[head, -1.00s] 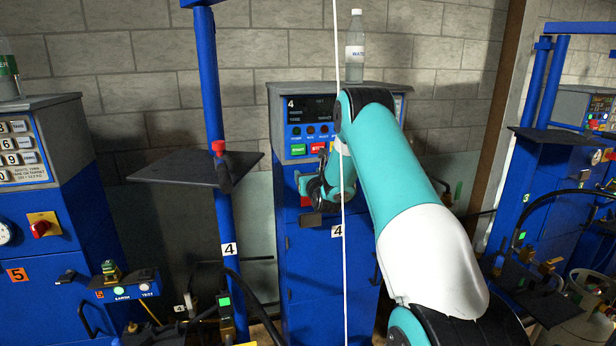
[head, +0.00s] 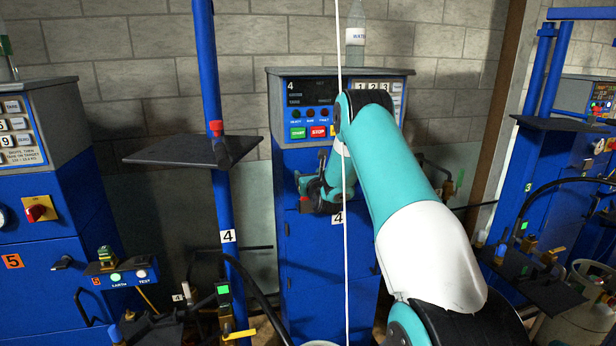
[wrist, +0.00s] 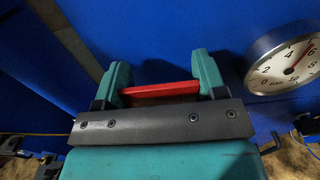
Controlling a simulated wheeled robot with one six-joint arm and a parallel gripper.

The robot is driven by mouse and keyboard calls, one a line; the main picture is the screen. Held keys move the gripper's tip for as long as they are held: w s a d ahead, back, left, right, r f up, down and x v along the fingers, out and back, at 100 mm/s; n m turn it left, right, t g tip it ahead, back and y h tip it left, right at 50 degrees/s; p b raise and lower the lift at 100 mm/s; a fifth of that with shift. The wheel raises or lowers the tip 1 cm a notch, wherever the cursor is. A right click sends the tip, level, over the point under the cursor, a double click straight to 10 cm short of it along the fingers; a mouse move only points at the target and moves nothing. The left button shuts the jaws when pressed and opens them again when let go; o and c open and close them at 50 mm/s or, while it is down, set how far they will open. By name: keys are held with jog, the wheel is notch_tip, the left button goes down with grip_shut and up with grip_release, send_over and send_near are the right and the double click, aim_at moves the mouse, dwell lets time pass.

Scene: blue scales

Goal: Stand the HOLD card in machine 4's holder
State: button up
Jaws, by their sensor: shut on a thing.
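My gripper (head: 318,192) is in front of the blue cabinet of machine 4 (head: 307,250), below its control panel. In the wrist view my gripper (wrist: 160,85) is shut on a flat red piece (wrist: 158,89), which I take to be the HOLD card. It sits between the two teal fingers and shows as a thin red strip, so any lettering is hidden. In the head view the card is too small and covered to make out clearly. I cannot pick out machine 4's card holder for certain in either view.
A round pressure gauge (wrist: 284,60) is at the right in the wrist view. A dark shelf (head: 165,150) stands out from the blue post left of machine 4. A water bottle (head: 355,40) stands on machine 4. A thin white line crosses in front of my arm.

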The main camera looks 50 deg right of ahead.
jog(key=shift+f+b, duration=0.7)
jog(key=shift+f, duration=0.2)
dwell(0.4)
jog(key=o, duration=1)
jog(key=shift+o, duration=0.2)
jog(key=b+v, duration=1.2)
jog(key=v, duration=0.5)
jog(key=shift+a, duration=0.2)
jog(key=shift+s, duration=0.1)
